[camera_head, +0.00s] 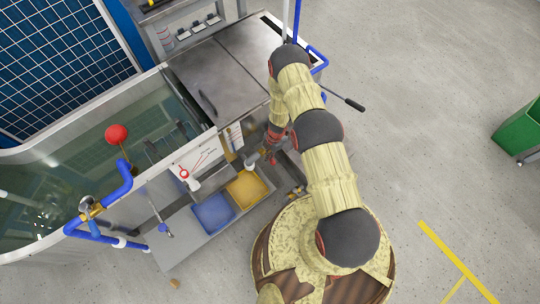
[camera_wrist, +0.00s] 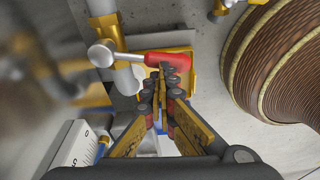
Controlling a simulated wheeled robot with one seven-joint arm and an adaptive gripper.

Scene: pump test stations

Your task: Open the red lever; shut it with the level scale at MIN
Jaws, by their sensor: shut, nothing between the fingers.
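The red lever (camera_wrist: 175,60) shows in the wrist view, lying roughly across the picture from a round silver hub (camera_wrist: 102,53) on a pipe valve. My gripper (camera_wrist: 160,82) is shut and empty, its fingertips right at the lever's red grip end; I cannot tell whether they touch it. In the head view my gripper (camera_head: 270,150) reaches down beside the tank's right end, and the lever is not clearly made out there. A white scale plate with dark marks (camera_wrist: 78,148) shows partly at the lower left of the wrist view; its MIN mark and level cannot be read.
A water tank (camera_head: 95,125) with a red ball (camera_head: 116,133) and blue pipes (camera_head: 120,190) fills the left. A blue bin (camera_head: 213,213) and a yellow bin (camera_head: 247,188) stand below my gripper. A green container (camera_head: 520,133) is far right. The right floor is mostly clear.

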